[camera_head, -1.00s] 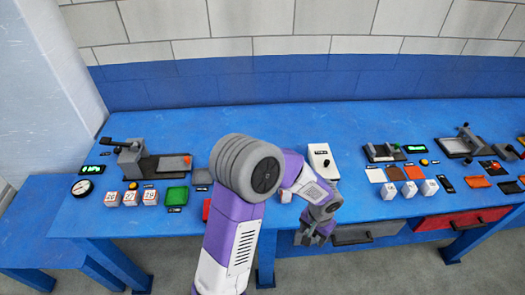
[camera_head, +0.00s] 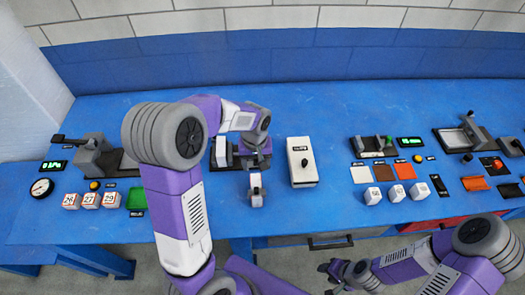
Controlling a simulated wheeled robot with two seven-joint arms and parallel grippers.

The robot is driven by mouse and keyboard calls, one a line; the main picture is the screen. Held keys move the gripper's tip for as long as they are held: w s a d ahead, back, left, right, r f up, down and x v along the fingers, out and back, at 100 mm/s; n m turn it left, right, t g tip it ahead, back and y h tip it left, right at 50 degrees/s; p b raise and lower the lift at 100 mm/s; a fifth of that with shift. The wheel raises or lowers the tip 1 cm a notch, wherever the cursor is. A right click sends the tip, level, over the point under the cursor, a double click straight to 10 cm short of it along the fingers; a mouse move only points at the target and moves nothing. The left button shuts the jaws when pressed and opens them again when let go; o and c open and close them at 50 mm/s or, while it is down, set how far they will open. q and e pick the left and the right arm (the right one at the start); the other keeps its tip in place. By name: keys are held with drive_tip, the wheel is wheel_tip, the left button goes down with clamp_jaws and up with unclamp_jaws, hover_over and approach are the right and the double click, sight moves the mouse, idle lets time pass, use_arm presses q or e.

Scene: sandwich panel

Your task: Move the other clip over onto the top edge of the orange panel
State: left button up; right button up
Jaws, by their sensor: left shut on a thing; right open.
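My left gripper (camera_head: 256,164) points down over the middle of the table's front part, left of a white box. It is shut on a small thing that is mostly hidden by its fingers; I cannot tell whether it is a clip. A small white and grey block (camera_head: 257,192) shows just in front of the fingertips. An orange square panel (camera_head: 404,170) lies flat in a row right of the box, beside a brown and a white one. I cannot make out a clip on it. My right gripper (camera_head: 342,273) is open and empty, off the table's front edge.
The white box (camera_head: 301,162) with a black knob stands upright right of my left gripper. Small white cubes (camera_head: 396,192) and a dark press fixture (camera_head: 374,147) are near the orange panel. The blue table's back strip (camera_head: 300,105) is clear.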

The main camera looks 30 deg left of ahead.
sight(256, 181)
use_arm(q)
drive_tip(key=shift+s+f+b, duration=0.4)
drive_tip(key=shift+f+b, duration=0.2)
drive_tip(key=shift+f, duration=0.05)
drive_tip(key=shift+w+f+b, duration=0.1)
drive_tip(key=shift+f+b, duration=1.35)
drive_tip(key=shift+f, duration=0.3)
drive_tip(key=shift+f, duration=0.2)
drive_tip(key=shift+f+b, duration=0.4)
drive_tip(key=shift+f, duration=0.05)
drive_tip(key=shift+f, duration=0.25)
drive_tip(key=shift+f+b, duration=0.3)
drive_tip(key=shift+f, duration=0.35)
idle(0.4)
